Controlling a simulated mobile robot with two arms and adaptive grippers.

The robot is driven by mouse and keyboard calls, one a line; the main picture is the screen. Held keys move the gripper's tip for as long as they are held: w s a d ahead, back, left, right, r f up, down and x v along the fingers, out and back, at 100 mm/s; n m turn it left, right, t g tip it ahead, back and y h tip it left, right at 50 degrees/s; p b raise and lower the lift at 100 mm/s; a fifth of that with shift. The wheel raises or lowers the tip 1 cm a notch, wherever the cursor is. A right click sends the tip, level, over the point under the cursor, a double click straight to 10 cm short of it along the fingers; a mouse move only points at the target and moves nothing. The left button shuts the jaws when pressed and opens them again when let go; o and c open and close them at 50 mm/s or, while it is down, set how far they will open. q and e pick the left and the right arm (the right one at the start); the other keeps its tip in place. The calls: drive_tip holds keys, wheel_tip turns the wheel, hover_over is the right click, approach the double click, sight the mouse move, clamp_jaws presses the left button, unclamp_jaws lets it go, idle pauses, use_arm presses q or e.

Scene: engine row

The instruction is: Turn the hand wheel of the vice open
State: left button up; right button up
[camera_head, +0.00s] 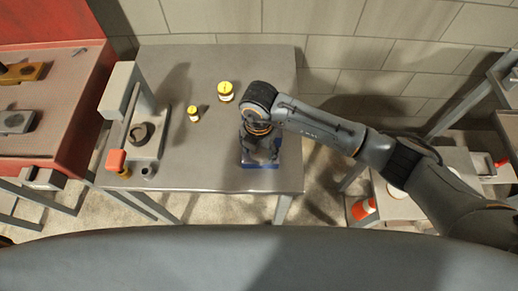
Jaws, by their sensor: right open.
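A blue block-like body (278,161), which looks like the vice, sits at the front right of the grey table (215,170). My right gripper (260,160) points down over it and covers most of it. The gripper is open; its fingers are close to the blue body, and I cannot tell whether they touch it. The hand wheel cannot be made out behind the gripper. My left gripper is not in view.
A grey upright machine (120,92) with a red-orange block (115,160) stands at the table's left. Two yellow-topped items (225,91) (193,113) stand at the back middle. The table's middle is clear. A red bench (70,120) adjoins at left.

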drive_tip(key=shift+f, duration=0.6)
drive_tip(key=c, duration=0.9)
drive_tip(key=n+b, duration=0.3)
drive_tip(key=shift+d+f, duration=0.1)
drive_tip(key=shift+f, duration=0.05)
drive_tip(key=shift+d+r+n+b, duration=0.1)
drive_tip(key=shift+n+b, duration=0.6)
drive_tip(key=shift+n, duration=0.15)
drive_tip(key=shift+d+r+n+b, duration=0.1)
drive_tip(key=shift+n+b, duration=0.6)
drive_tip(key=shift+n, duration=0.15)
